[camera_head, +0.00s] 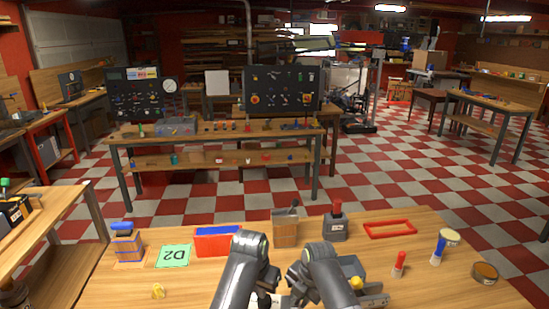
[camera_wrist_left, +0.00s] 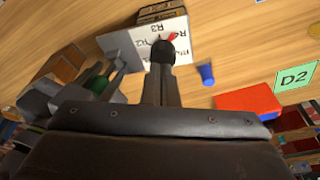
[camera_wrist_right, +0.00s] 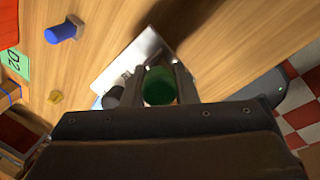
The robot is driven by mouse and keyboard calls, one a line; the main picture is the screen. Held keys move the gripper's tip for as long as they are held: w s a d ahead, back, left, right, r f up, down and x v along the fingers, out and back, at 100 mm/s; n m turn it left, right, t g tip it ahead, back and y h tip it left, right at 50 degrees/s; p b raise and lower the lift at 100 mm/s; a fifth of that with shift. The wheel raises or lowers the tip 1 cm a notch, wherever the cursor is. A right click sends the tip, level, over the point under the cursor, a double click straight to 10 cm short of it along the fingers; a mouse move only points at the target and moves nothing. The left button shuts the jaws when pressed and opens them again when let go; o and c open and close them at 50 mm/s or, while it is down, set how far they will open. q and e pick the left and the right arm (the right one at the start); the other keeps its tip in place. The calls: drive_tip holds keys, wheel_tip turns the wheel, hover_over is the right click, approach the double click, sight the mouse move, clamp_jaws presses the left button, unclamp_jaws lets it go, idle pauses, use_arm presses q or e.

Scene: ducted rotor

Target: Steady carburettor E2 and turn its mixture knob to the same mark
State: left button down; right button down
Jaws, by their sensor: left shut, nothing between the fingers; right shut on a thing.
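A white plate (camera_wrist_left: 143,45) with printed marks, R3 and R4 among them, shows in the left wrist view. A dark round knob-like end with a small red pointer (camera_wrist_left: 172,38) lies over its marks. My left gripper (camera_wrist_left: 161,75) is shut and empty, its tip at or just over that dark end; I cannot tell if they touch. My right gripper (camera_wrist_right: 158,80) is shut on a green cylinder (camera_wrist_right: 158,87) beside the white plate (camera_wrist_right: 132,66). The green cylinder also shows in the left wrist view (camera_wrist_left: 99,84). No E2 label is readable. In the head view my arms hide most of this.
A green D2 card (camera_head: 173,256) lies left on the bench, beside a red and blue box (camera_head: 216,241). A wooden box (camera_head: 285,232), a dark red-topped block (camera_head: 336,224) and a red frame (camera_head: 389,229) stand behind. A yellow piece (camera_head: 157,291) lies front left.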

sight(260, 307)
use_arm(q)
drive_tip(key=shift+s+a+x, duration=0.1)
drive_tip(key=shift+s+x, duration=0.15)
drive_tip(key=shift+x, duration=0.8)
drive_tip(key=shift+s+a+x, duration=0.1)
drive_tip(key=shift+s+x, duration=0.1)
drive_tip(key=shift+x, duration=0.9)
drive_tip(key=shift+s+a+x, duration=0.1)
drive_tip(key=shift+s+x, duration=0.15)
drive_tip(key=shift+x, duration=0.8)
drive_tip(key=shift+f, duration=0.15)
drive_tip(key=shift+w+d, duration=0.2)
drive_tip(key=shift+w, duration=0.4)
drive_tip(key=shift+w+a, duration=0.15)
drive_tip(key=shift+a, duration=0.2)
drive_tip(key=shift+a, duration=0.1)
drive_tip(key=shift+s+a, duration=0.1)
drive_tip(key=shift+s, duration=0.25)
drive_tip(key=v, duration=0.4)
drive_tip(key=w+v, duration=0.1)
drive_tip(key=shift+d+r, duration=0.2)
drive_tip(key=shift+r, duration=0.35)
